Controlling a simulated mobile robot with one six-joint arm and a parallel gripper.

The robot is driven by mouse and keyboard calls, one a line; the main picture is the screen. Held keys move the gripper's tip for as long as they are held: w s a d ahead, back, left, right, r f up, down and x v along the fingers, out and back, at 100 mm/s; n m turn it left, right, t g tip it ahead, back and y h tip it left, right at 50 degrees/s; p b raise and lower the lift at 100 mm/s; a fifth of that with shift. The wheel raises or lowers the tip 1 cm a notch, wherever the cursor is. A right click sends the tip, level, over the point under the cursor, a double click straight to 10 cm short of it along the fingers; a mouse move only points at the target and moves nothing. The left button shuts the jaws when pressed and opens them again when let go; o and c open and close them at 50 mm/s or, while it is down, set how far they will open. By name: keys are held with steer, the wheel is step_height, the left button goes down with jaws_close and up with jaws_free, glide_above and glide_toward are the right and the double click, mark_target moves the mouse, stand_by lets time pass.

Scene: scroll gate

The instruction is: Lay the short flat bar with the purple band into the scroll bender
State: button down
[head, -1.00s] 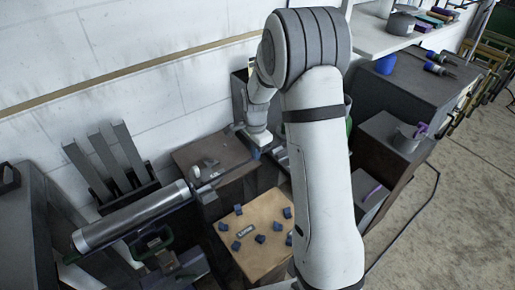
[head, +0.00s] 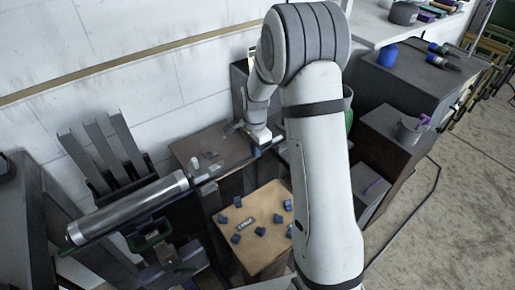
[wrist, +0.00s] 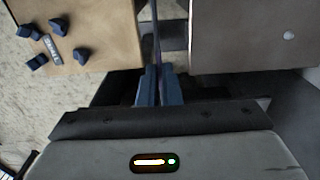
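My gripper (head: 262,148) is low beside the brown-topped stand, its fingers partly hidden in the head view. In the wrist view its two blue fingers (wrist: 158,86) are close together on a thin dark bar (wrist: 156,32) with a purplish tint. The bar stands on edge and points away from the fingers, above the gap between two tabletops. In the head view the bar (head: 228,171) reaches left from my gripper. A brown top (head: 232,146) with small grey pegs stands behind it. I cannot tell for certain which fixture is the scroll bender.
A wooden-topped stand (head: 268,204) carries several blue blocks and a label plate. A long metal cylinder (head: 130,208) lies at the left, near upright grey slats (head: 103,150). A grey bucket (head: 411,130) with a purple item stands right. Open floor (head: 450,215) lies at far right.

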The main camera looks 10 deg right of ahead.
steer(key=shift+f, duration=0.3)
stand_by(0.5)
steer(key=c, duration=1.5)
jaws_free()
steer(key=shift+s, duration=0.1)
steer(key=shift+c, duration=0.2)
steer(key=shift+r, duration=0.1)
step_height(320, 180, up, 8)
steer(key=b, duration=0.1)
steer(key=shift+f, duration=0.2)
